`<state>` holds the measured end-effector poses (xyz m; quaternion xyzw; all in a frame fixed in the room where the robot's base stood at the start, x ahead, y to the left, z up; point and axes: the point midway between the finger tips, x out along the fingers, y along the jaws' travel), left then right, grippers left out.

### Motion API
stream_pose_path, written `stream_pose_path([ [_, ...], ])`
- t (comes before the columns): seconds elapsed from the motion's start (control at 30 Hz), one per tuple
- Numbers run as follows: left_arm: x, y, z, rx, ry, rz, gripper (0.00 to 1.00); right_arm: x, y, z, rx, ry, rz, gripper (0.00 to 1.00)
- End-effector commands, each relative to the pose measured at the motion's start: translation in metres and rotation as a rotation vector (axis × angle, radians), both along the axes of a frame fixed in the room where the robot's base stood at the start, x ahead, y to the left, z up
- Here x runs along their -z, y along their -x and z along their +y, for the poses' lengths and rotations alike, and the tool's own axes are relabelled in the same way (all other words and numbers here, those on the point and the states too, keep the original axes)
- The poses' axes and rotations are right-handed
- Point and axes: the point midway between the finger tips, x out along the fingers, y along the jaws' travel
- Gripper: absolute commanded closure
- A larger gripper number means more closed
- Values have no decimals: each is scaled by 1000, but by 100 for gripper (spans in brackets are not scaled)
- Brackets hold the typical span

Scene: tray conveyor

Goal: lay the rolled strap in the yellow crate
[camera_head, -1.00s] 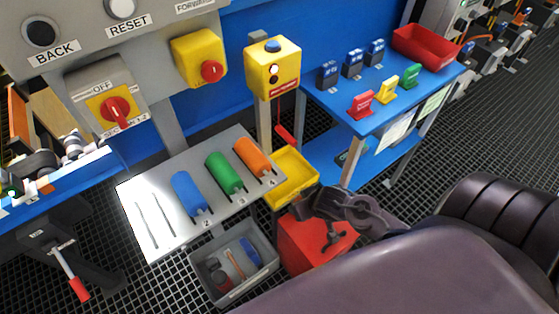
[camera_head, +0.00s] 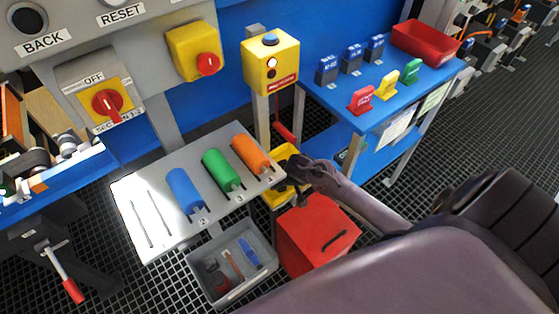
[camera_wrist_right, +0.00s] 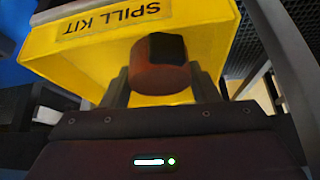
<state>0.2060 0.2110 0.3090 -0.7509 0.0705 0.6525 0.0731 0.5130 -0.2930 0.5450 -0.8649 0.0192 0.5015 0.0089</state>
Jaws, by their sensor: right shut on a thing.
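The yellow crate (camera_head: 284,199) stands beyond the red box, partly hidden by my right gripper (camera_head: 291,172) in the head view. In the right wrist view the crate (camera_wrist_right: 95,68) fills the upper middle, with a "SPILL KIT" label on its wall. My right gripper (camera_wrist_right: 162,84) is shut on the rolled strap (camera_wrist_right: 163,76), a reddish-brown roll with a black patch. The strap shows in front of the crate's yellow interior; whether it touches the crate cannot be told. My left gripper is not in view.
A red box (camera_head: 312,240) stands just in front of the crate. A grey bin (camera_head: 236,289) with several items is to its left. A sloped panel (camera_head: 150,190) with blue, green and orange holders borders the crate's left. A blue table (camera_head: 365,113) is at right.

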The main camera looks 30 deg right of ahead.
Motion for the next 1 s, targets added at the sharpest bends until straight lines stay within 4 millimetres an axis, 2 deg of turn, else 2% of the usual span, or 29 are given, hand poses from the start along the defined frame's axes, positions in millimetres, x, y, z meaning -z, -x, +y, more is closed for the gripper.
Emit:
stream_pose_path([
  [0.03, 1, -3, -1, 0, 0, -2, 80, 9, -1, 0, 0, 0, -1, 68],
  [0.1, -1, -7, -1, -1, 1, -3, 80, 14, -1, 0, 0, 0, -2, 68],
  [0.5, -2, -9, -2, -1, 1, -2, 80, 19, -1, 0, 1, 0, -3, 68],
  [0.53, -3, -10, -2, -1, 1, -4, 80, 19, -1, 0, 1, 0, -3, 43],
  [0.67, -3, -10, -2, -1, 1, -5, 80, 18, -1, 0, 1, 0, -2, 26],
  [1.0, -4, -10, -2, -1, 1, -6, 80, 15, -1, 0, 0, 0, -3, 24],
])
